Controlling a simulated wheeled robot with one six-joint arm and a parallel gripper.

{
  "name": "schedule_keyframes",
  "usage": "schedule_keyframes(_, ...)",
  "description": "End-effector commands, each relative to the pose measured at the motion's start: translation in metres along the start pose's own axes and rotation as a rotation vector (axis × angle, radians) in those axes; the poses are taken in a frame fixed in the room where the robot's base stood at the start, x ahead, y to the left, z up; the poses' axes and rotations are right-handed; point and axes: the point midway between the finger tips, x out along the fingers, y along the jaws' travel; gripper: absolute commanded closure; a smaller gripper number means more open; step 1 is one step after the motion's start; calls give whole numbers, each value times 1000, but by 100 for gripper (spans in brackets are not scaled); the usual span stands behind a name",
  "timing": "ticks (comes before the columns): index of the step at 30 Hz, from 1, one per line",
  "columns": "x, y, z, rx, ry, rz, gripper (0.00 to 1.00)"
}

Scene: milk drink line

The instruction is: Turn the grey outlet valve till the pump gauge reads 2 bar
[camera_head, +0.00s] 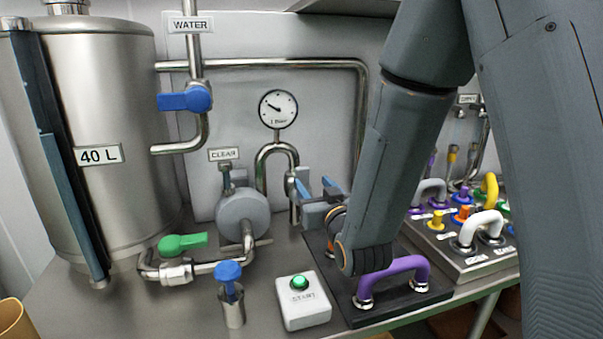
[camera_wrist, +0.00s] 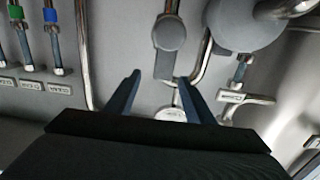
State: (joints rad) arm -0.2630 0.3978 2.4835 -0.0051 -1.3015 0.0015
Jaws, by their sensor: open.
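The pump gauge (camera_head: 278,109) is a round white dial on the back wall. Its needle points to the upper left; the scale is too small to read. The grey round pump (camera_head: 241,217) stands below and left of it. In the wrist view, a grey rounded valve handle (camera_wrist: 169,33) sits on a pipe, left of the pump (camera_wrist: 243,22). My gripper (camera_head: 308,183) is open and empty near the pipe bend below the gauge. In the head view it largely hides the valve. In the wrist view, my fingers (camera_wrist: 159,76) point toward the handle, apparently not around it.
A steel 40 L tank (camera_head: 115,190) stands left. The water pipe has a blue handle (camera_head: 186,98); the low pipe has a green one (camera_head: 183,243). A START box (camera_head: 304,314) and a purple looped pipe (camera_head: 397,268) are in front. A steel manifold (camera_head: 462,258) stands right.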

Motion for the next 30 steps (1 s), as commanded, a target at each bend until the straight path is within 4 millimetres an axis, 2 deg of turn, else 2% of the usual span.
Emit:
schedule_keyframes(7, 27, -10, -3, 0, 11, -15, 52)
schedule_keyframes(16, 68, -11, -3, 0, 9, -15, 52)
schedule_keyframes(21, 77, -10, -3, 0, 10, -14, 52)
schedule_keyframes(28, 77, -9, -2, 0, 9, -12, 52)
schedule_keyframes(30, 77, -9, -2, 0, 9, -12, 62)
